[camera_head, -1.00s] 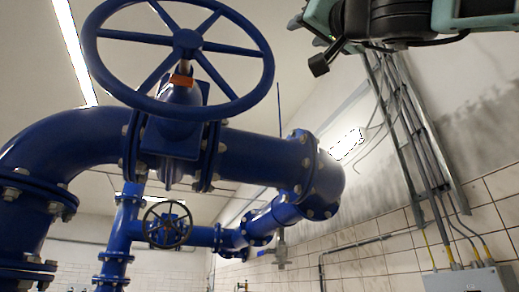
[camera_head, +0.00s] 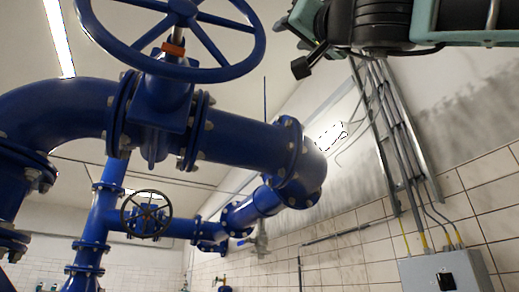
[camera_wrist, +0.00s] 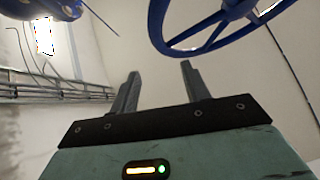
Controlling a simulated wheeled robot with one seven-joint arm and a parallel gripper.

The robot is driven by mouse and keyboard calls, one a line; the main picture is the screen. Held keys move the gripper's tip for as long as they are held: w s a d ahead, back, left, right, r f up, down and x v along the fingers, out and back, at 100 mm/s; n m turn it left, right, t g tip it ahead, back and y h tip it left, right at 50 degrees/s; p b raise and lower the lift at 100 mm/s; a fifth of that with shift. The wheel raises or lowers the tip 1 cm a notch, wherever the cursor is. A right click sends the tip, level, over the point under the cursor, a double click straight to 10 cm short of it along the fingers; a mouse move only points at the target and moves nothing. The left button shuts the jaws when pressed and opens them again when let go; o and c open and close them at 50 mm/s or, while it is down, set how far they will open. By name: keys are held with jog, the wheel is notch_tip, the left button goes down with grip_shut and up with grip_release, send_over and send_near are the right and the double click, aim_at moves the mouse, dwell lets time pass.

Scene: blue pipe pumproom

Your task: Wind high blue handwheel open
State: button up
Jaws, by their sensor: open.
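The high blue handwheel (camera_head: 259,42) is at the top of the head view, its upper rim cut off by the frame edge. It sits on a blue valve body with an orange collar (camera_head: 173,47) below the hub. In the wrist view, part of the handwheel (camera_wrist: 214,42) shows at the top, beyond and mostly right of the fingers. My gripper (camera_wrist: 158,80) is open, with nothing between its two fingers, and it is apart from the wheel.
Thick blue flanged pipes (camera_head: 240,145) run below the wheel. A smaller dark handwheel (camera_head: 146,214) is lower and farther back. Grey conduits (camera_head: 395,140) climb the right wall to a grey electrical box (camera_head: 446,272). Open air lies between my arm and the handwheel.

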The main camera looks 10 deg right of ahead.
notch_tip(320, 180, down, 4)
jog(key=r+b, duration=0.1)
jog(key=b, duration=0.1)
jog(key=p, duration=1.4)
send_near(261, 51)
jog(key=x, duration=1)
jog(key=shift+w+a, duration=0.1)
jog(key=shift+a, duration=0.1)
jog(key=shift+r, duration=0.1)
grip_shut()
